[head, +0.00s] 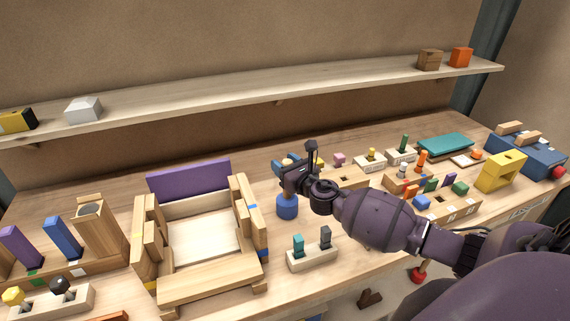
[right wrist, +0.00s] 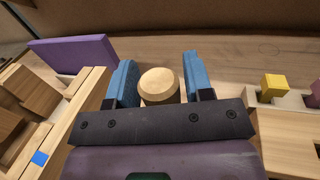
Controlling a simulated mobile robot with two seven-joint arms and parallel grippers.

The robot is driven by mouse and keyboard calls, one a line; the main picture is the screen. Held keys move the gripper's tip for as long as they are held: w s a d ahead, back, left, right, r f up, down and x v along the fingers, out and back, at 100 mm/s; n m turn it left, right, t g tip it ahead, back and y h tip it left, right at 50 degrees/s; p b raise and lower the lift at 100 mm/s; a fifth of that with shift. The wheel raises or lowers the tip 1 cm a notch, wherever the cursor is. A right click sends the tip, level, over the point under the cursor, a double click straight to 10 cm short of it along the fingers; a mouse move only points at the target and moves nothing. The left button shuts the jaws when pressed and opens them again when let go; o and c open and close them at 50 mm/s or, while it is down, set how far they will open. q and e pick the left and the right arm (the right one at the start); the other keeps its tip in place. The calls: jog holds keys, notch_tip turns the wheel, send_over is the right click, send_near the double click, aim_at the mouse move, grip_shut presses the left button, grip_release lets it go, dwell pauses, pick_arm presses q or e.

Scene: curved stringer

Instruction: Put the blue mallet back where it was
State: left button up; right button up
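The blue mallet shows in the head view as a short blue cylinder (head: 287,207), its head, directly under my right gripper (head: 290,168). Its handle is hidden there by the gripper. In the right wrist view the round pale wooden end of the handle (right wrist: 159,84) stands between the two blue fingers of the right gripper (right wrist: 160,82). The mallet looks upright, head down. I cannot tell whether its head touches the bench. My left gripper is not in view.
A wooden frame with a purple back board (head: 188,179) stands left of the mallet. A pale block with two pegs (head: 312,257) is in front. Several peg blocks, a yellow frame (head: 501,172) and a blue box (head: 527,150) fill the right. A shelf (head: 250,93) runs behind.

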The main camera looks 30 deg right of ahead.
jog(key=shift+o, duration=0.8)
jog(key=shift+r, duration=0.15)
jog(key=s, duration=1.2)
jog(key=shift+d+b, duration=0.15)
jog(key=shift+b, duration=0.2)
jog(key=shift+s, duration=0.1)
